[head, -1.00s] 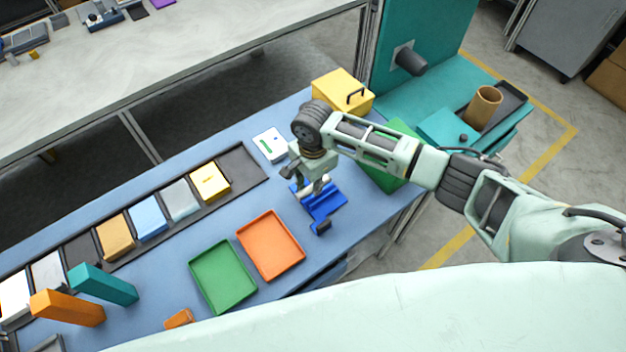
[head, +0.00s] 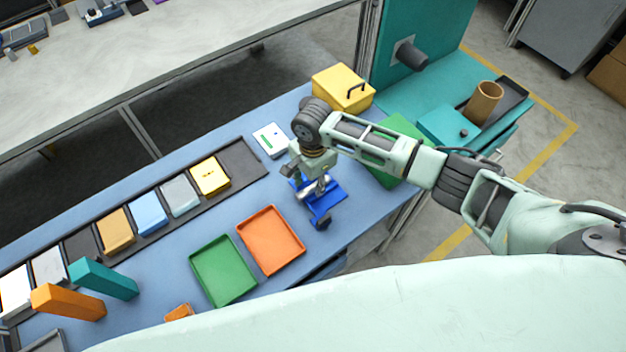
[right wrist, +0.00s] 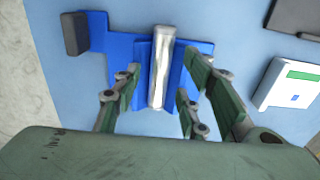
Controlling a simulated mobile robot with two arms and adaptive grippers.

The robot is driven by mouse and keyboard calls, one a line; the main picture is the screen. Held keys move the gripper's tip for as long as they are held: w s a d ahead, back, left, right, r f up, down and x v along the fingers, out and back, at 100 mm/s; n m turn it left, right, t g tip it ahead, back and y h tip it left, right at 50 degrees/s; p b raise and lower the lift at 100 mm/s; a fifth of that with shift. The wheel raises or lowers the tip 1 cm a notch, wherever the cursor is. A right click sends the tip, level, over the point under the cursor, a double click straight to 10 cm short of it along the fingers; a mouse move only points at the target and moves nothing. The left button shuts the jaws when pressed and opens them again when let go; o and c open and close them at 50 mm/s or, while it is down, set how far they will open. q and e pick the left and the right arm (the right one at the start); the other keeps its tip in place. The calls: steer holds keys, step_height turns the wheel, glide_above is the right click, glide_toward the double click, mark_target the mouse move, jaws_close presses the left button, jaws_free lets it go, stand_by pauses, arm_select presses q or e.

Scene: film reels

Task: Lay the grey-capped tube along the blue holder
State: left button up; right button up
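The blue holder (head: 334,191) lies on the blue bench top below my right gripper. It also fills the middle of the right wrist view (right wrist: 121,47), with a dark block (right wrist: 75,33) on its left arm. A pale, silvery tube (right wrist: 160,70) lies lengthwise along the holder's raised middle, between my fingers. Its grey cap cannot be clearly made out. My right gripper (right wrist: 162,82) is open, with fingers on both sides of the tube and visible gaps to it. In the head view the gripper (head: 312,187) partly hides tube and holder. My left gripper is not in view.
An orange tray (head: 301,251) and a green tray (head: 252,290) lie left of the holder. A white box with a green mark (head: 270,140) and a yellow case (head: 335,82) stand behind. A row of blocks sits in a dark rail (head: 242,158). A green thing (head: 378,176) is under my arm.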

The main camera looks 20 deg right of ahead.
step_height(320, 180, up, 12)
stand_by(0.5)
stand_by(0.6)
